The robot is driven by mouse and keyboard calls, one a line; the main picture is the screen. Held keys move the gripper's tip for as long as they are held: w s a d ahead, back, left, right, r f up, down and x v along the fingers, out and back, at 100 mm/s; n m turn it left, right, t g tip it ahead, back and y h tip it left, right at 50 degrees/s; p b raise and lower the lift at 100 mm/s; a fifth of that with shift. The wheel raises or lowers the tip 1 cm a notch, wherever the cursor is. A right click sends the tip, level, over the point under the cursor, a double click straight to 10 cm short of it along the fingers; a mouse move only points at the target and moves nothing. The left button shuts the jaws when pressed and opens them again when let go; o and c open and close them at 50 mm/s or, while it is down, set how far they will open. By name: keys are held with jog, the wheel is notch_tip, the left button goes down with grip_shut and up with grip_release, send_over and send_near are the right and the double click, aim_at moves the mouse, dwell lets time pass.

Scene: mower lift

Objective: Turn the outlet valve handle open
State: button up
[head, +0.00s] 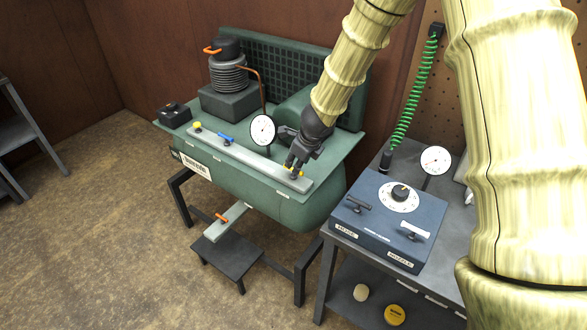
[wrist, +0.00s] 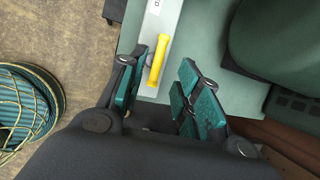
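A yellow lever handle (wrist: 158,60) sits on a light grey strip (wrist: 153,28) in the wrist view. My gripper (wrist: 167,78) is open, its teal-padded fingers apart, with the handle between them and closer to the left finger. In the head view my gripper (head: 294,170) is at the right end of the grey strip (head: 250,157) on the green compressor (head: 290,208), largely covering this yellow handle. Farther left on the strip are a blue handle (head: 227,140) and a yellow knob (head: 197,126). I cannot read which one is the outlet.
A round gauge (head: 262,130) stands close to my gripper. A blue-grey control box (head: 388,222) with a dial and two levers is on the bench at right. An orange handle (head: 222,217) is on a lower bracket. The floor (head: 90,220) at left is clear.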

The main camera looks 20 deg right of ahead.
jog(key=shift+x, duration=2.65)
jog(key=shift+s+a, duration=0.1)
jog(key=shift+r, duration=0.1)
grip_shut()
